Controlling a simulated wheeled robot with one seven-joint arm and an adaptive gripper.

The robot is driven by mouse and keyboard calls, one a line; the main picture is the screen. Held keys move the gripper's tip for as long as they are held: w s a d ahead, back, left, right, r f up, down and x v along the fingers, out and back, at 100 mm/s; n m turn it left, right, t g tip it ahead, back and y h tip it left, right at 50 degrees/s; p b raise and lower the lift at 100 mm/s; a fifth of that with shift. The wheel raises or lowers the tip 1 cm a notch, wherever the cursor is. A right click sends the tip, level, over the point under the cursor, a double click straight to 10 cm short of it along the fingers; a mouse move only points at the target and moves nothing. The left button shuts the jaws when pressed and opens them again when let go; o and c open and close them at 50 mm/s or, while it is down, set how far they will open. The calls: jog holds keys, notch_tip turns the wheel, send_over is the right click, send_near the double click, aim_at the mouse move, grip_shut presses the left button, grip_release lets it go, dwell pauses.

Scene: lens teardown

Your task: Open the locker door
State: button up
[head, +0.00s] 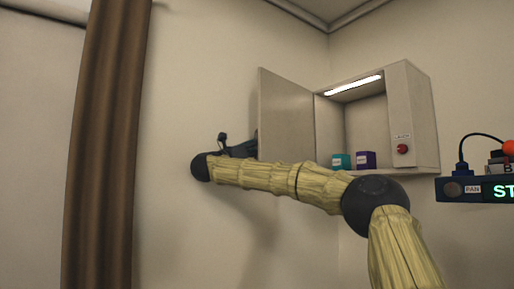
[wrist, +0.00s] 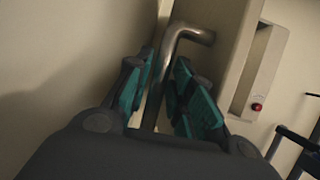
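The locker (head: 415,116) is a pale box on the wall in the head view. Its door (head: 285,117) stands swung wide out to the left, and the lit inside is exposed. My gripper (head: 240,149) is at the door's outer side, partly hidden behind the door panel. In the wrist view, the bent metal door handle (wrist: 185,33) runs down between the two teal-padded fingers of my gripper (wrist: 165,75). The fingers straddle the bar, with a narrow gap showing beside it, so they look open around it.
A teal box (head: 341,161) and a purple box (head: 366,160) stand inside the locker. A red knob (head: 402,149) is on its front right. A brown curtain (head: 105,140) hangs at left. A dark device with a lit display (head: 498,190) is at right.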

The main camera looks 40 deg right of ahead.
jog(key=w+v, duration=0.1)
jog(key=v, duration=1)
jog(key=shift+s+a+f, duration=0.15)
jog(key=shift+s+a, duration=0.15)
jog(key=shift+s, duration=0.2)
